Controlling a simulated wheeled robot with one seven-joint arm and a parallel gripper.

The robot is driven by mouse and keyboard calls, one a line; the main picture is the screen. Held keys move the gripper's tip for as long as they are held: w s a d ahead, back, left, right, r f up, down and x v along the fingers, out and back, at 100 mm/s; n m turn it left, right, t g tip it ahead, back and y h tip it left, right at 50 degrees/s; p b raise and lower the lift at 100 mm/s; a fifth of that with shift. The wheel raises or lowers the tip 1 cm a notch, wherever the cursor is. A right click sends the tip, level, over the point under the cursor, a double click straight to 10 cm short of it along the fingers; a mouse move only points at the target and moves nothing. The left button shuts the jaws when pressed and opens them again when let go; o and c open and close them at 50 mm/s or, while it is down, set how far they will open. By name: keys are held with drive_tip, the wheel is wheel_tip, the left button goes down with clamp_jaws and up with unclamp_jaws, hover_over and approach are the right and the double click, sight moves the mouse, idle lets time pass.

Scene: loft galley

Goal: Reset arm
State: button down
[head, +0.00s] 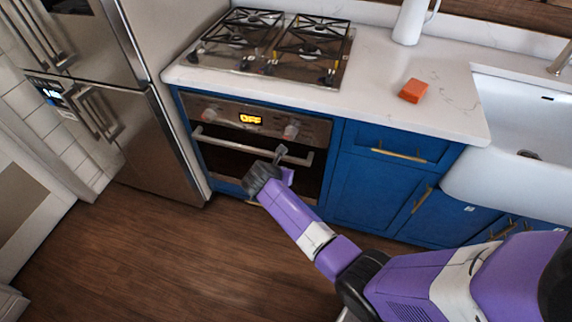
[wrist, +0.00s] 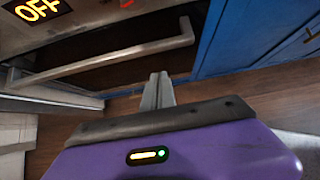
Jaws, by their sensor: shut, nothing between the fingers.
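My purple arm reaches out from the lower right of the head view. My gripper (head: 281,153) is in front of the oven (head: 205,154), close to the right part of its handle (head: 225,139). In the wrist view, the two grey fingers of my gripper (wrist: 158,82) are together with nothing between them. The oven handle (wrist: 90,67) runs just beyond the fingertips there, and I see no grip on it. Whether the fingers touch it is unclear.
The oven display (head: 250,119) reads OFF. Blue cabinets (head: 365,190) stand right of the oven, and a steel fridge (head: 150,130) stands left. Above are a gas cooktop (head: 270,45), an orange block (head: 414,90), a white pitcher (head: 411,20) and a sink (head: 520,110). The wooden floor (head: 150,255) at left is clear.

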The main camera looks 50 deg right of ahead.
drive_tip(key=v, duration=0.5)
drive_tip(key=shift+a+f, duration=0.15)
drive_tip(key=shift+f, duration=0.05)
drive_tip(key=w+a+r+m+t+y, duration=0.1)
drive_tip(key=w+a+r+m+t, duration=0.2)
drive_tip(key=w+r+m+t, duration=0.25)
drive_tip(key=s+a+r+m+t+y, duration=0.1)
drive_tip(key=s+a+r+m+t, duration=0.15)
drive_tip(key=a+m, duration=0.2)
drive_tip(key=s+a+r+m+t+y, duration=0.1)
drive_tip(key=s+a+m+t+y, duration=0.15)
drive_tip(key=a, duration=0.35)
drive_tip(key=s+a+r+m+y, duration=0.1)
drive_tip(key=s+a+r+m, duration=0.2)
drive_tip(key=s, duration=0.7)
drive_tip(key=s+a+r+m+t+y, duration=0.1)
drive_tip(key=s+a+r+m, duration=0.2)
drive_tip(key=s+r, duration=0.3)
drive_tip(key=s+a+r+m+y, duration=0.1)
drive_tip(key=s+a+r+m, duration=0.2)
drive_tip(key=s, duration=1.3)
drive_tip(key=shift+s+a+r, duration=0.15)
drive_tip(key=shift+a+r, duration=0.35)
drive_tip(key=shift+r, duration=0.3)
drive_tip(key=shift+m+y, duration=0.25)
